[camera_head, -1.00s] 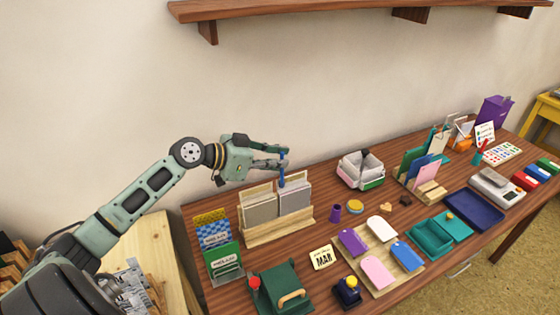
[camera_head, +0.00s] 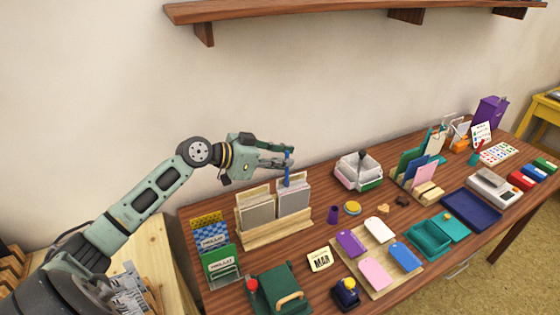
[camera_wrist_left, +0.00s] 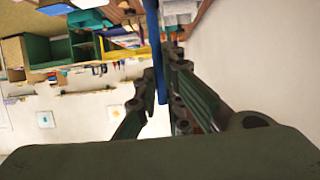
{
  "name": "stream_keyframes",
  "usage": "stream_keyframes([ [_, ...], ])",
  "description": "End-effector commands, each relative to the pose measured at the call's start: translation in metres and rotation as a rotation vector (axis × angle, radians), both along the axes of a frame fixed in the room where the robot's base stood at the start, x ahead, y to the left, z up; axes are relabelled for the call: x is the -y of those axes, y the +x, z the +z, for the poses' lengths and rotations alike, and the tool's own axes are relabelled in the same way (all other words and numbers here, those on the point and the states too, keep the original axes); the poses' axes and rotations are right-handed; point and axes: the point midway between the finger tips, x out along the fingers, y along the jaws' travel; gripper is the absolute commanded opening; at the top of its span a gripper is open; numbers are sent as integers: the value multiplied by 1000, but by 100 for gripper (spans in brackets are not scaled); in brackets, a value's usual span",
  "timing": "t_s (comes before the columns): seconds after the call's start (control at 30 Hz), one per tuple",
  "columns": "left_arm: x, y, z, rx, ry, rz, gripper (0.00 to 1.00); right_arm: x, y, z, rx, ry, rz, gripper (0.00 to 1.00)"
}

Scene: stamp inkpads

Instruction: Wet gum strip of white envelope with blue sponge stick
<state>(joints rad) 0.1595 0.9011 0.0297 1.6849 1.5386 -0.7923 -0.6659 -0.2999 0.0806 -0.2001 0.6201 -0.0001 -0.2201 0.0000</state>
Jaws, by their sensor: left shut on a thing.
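My left gripper (camera_head: 289,158) is shut on the blue sponge stick (camera_head: 287,170). The stick hangs upright, just above or behind the right part of a wooden rack (camera_head: 276,235). In the left wrist view the stick (camera_wrist_left: 153,40) runs between the two fingers. The rack holds pale upright pieces in two bays, left (camera_head: 256,217) and right (camera_head: 294,200). I cannot tell which of them is the white envelope, or whether the stick's lower end touches one. No gum strip can be made out. My right gripper is out of view.
Left of the rack stand label holders (camera_head: 221,264). A green stamp box (camera_head: 283,290) lies in front. A wall shelf (camera_head: 340,12) hangs above.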

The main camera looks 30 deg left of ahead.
Motion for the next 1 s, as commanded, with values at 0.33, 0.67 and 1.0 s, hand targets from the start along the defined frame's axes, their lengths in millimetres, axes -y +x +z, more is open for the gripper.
stream_keyframes([
  [0.33, 5, 9, 1, 1, 0, 2, 0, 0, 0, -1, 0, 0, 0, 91],
  [0.67, 9, 14, 0, 1, -1, 0, 0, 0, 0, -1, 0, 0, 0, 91],
  [1.0, 13, 21, 0, 0, 0, 1, 0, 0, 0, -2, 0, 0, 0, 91],
])
